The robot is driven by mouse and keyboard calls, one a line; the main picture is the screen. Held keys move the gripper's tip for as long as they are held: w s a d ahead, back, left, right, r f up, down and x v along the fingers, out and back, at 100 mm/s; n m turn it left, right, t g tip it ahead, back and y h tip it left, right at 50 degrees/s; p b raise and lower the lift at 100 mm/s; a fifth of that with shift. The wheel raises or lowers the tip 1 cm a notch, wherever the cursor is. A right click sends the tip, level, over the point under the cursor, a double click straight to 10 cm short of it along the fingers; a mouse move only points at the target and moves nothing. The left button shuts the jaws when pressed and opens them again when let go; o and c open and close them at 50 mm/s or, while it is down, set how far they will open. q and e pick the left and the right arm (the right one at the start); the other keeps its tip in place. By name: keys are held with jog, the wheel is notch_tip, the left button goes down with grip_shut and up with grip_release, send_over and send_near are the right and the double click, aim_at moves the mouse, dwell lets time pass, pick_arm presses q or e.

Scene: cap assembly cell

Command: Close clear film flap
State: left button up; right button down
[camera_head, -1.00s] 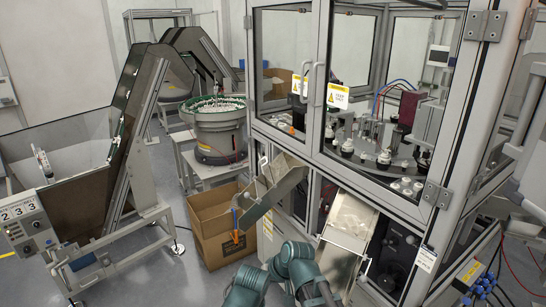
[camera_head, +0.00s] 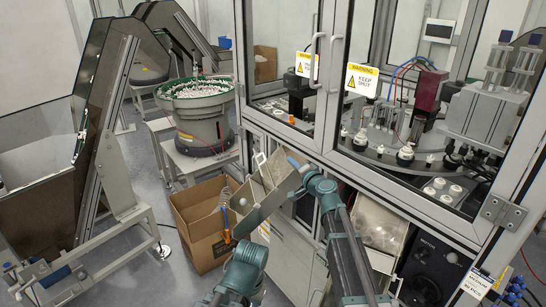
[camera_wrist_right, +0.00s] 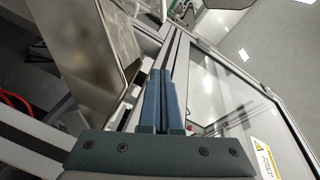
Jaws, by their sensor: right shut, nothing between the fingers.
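I cannot say for certain which part is the clear film flap. A pale, cloudy panel (camera_head: 378,222) lies in the frame of the right-hand chute under the machine's glass doors. My right gripper (camera_head: 291,161) is up by the upper end of the left-hand grey chute (camera_head: 262,208), below the door handles. In the right wrist view its two blue fingers (camera_wrist_right: 165,95) are together with nothing between them.
The glass door (camera_head: 400,110) with a warning label (camera_head: 361,79) stands above my right gripper. An open cardboard box (camera_head: 203,245) stands below the left chute. A bowl feeder (camera_head: 198,115) stands behind it. A blue and orange part (camera_head: 226,222) hangs over the box.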

aim_at(263, 167)
jog(key=w+a+f+b, duration=0.2)
jog(key=w+a, duration=0.5)
jog(key=w, duration=0.1)
jog(key=shift+w+a+f+b, duration=0.25)
jog(key=shift+f+b, duration=0.05)
jog(key=shift+f, duration=0.05)
dwell(0.4)
jog(key=shift+s+a+n, duration=0.1)
jog(key=shift+a+n, duration=0.2)
